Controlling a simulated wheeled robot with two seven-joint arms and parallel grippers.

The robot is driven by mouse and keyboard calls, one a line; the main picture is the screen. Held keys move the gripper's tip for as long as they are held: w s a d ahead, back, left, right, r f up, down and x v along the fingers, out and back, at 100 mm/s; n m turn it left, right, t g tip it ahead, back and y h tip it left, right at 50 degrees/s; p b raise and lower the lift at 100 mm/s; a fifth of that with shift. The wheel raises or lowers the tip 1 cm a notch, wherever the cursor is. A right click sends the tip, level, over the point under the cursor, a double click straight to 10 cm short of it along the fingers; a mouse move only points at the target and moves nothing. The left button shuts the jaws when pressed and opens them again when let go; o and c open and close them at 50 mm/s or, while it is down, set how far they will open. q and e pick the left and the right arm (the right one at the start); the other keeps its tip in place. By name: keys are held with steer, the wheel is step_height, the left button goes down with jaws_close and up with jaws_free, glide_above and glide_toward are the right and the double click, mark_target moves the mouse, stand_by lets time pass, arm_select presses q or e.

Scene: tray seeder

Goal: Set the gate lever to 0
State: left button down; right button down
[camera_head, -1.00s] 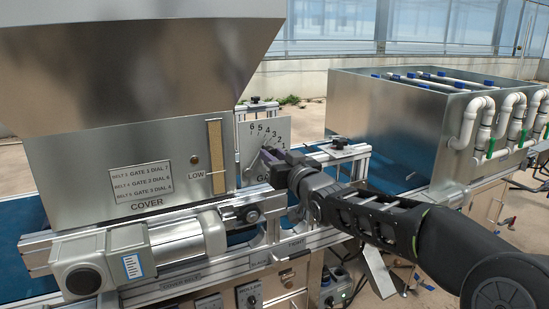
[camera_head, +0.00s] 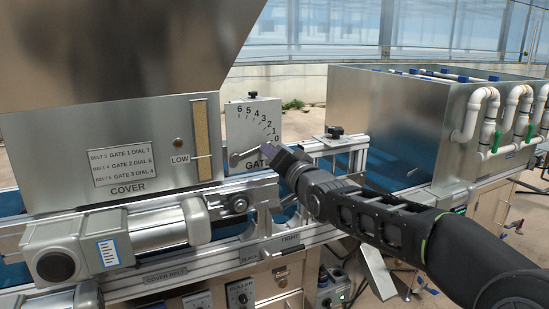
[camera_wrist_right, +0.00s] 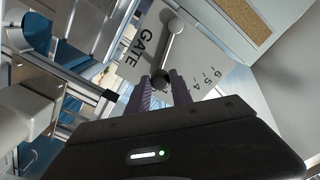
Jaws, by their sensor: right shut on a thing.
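The gate dial plate (camera_head: 240,125) stands upright beside the cover hopper, with a scale from 6 at upper left to 0 at lower right. The gate lever (camera_head: 245,154) runs from its pivot at the plate's lower left toward the right, its free end near the 0 mark; the exact reading is partly hidden by my gripper. My right gripper (camera_head: 275,151) is shut on the lever's end. In the right wrist view the lever (camera_wrist_right: 171,48) ends in a dark knob (camera_wrist_right: 160,80) between the fingers of the gripper (camera_wrist_right: 161,88). My left gripper is not in view.
The cover hopper (camera_head: 60,150) with a LOW level strip is left of the dial. A motor (camera_head: 110,240) and aluminium rails lie in front. A metal tank (camera_head: 400,110) with white pipes stands at the right. A black clamp knob (camera_head: 335,131) sits just right of the dial.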

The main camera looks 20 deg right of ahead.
steer(key=shift+f, duration=0.2)
stand_by(0.3)
steer(key=c, duration=1.1)
jaws_free()
steer(key=shift+c, duration=0.2)
steer(key=shift+s+r, duration=0.1)
steer(key=s+b, duration=0.1)
steer(key=s, duration=0.6)
steer(key=shift+s, duration=0.35)
